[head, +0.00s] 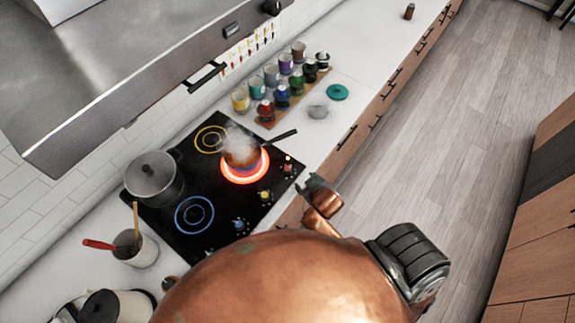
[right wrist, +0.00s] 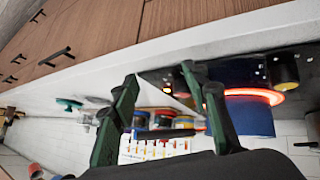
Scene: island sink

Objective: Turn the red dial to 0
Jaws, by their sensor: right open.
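The red dial (head: 288,163) stands at the right edge of the black cooktop (head: 160,222), beside the glowing red burner (head: 262,176). My right gripper (head: 309,187) is close to it, over the counter's front edge, a little below and right of the dial. In the right wrist view the right gripper's two dark fingers (right wrist: 160,100) are spread apart and hold nothing. A dark dial shape shows behind the right-hand finger there, but I cannot tell surely that it is the red one. I see no contact with the dial. My left gripper is out of view.
A smoking pan (head: 240,155) sits on the red burner, its handle reaching right. The yellow dial (head: 265,195) and blue dial (head: 239,223) line the same edge. A lidded pot (head: 152,178) stands at the cooktop's left. Several jars stand behind. The floor (head: 430,150) is clear.

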